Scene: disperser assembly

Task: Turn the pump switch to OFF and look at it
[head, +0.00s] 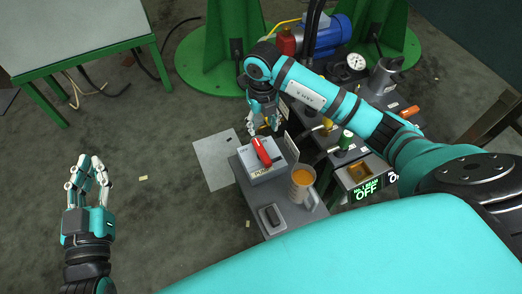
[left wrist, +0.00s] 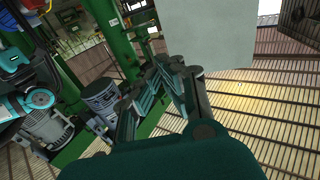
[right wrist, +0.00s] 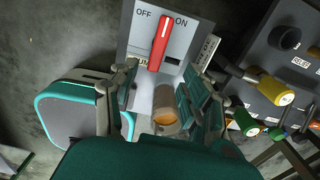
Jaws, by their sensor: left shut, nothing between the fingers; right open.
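The pump switch is a grey box (head: 252,160) with a red handle (head: 262,152), on a grey stand below my right gripper in the head view. In the right wrist view the red handle (right wrist: 159,45) stands nearly upright, its upper end between the OFF label (right wrist: 143,13) at left and the ON label (right wrist: 181,21) at right. My right gripper (head: 263,124) is open and empty, with its fingers near the switch's edge and apart from the handle. The right wrist view shows the fingers spread (right wrist: 158,85). My left gripper (head: 92,165) is shut and empty, far left of the switch.
A mug with orange liquid (head: 302,182) stands beside the switch, with a dark small device (head: 270,216) nearby. A bench with valves and gauges (head: 345,145) and a green "OFF" display (head: 366,190) lies right.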

